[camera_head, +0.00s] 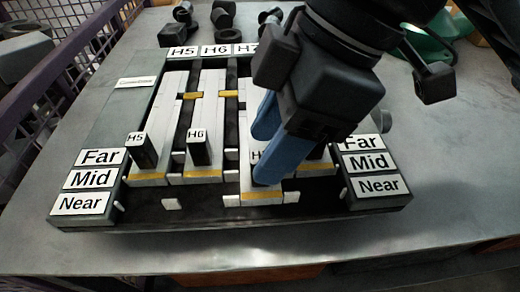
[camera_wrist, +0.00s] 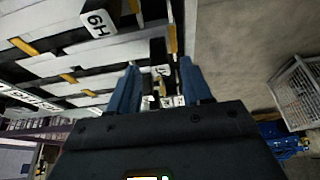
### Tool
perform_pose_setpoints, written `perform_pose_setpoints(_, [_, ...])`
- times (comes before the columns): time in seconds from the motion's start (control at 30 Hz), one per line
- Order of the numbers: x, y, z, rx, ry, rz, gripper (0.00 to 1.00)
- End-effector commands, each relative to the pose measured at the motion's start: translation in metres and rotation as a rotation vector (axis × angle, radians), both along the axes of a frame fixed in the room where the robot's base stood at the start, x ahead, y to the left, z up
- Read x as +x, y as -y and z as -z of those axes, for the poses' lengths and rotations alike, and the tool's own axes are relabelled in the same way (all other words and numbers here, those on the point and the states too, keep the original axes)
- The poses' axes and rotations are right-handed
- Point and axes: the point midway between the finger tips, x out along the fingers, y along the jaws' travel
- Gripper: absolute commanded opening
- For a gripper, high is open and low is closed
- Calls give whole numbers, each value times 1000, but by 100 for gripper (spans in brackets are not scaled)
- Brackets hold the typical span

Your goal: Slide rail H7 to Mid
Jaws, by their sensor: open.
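Rail H7 (camera_head: 262,197) is a light grey bar with a yellow stripe near its front end. It reaches further to the front than its neighbours, its end about level with the Near label (camera_head: 378,185). The Mid label (camera_head: 368,162) is on the right block just behind Near. My gripper (camera_head: 262,160) is open, its blue fingers pointing down at the black H7 handle, which they mostly hide. In the wrist view, the handle (camera_wrist: 160,73) shows between the spread fingers (camera_wrist: 160,88). I cannot tell whether either finger touches it.
Rails H5 (camera_head: 150,178) and H6 (camera_head: 203,175), each with an upright black handle, lie to the left. Another rail (camera_head: 318,168) is partly hidden right of the gripper. Dark parts (camera_head: 222,18) stand on the table behind. The table's front strip (camera_head: 200,260) is clear.

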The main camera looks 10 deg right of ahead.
Motion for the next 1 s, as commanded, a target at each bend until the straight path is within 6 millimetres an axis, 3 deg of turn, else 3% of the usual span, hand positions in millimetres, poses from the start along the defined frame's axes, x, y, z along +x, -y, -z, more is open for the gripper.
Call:
perform_pose_setpoints(0.2, [0, -10, 23, 1, -1, 0, 49])
perform_pose_setpoints(0.57, [0, -12, 28, 1, 0, 0, 49])
perform_pose_setpoints(1.0, [0, -12, 28, 1, 0, 0, 8])
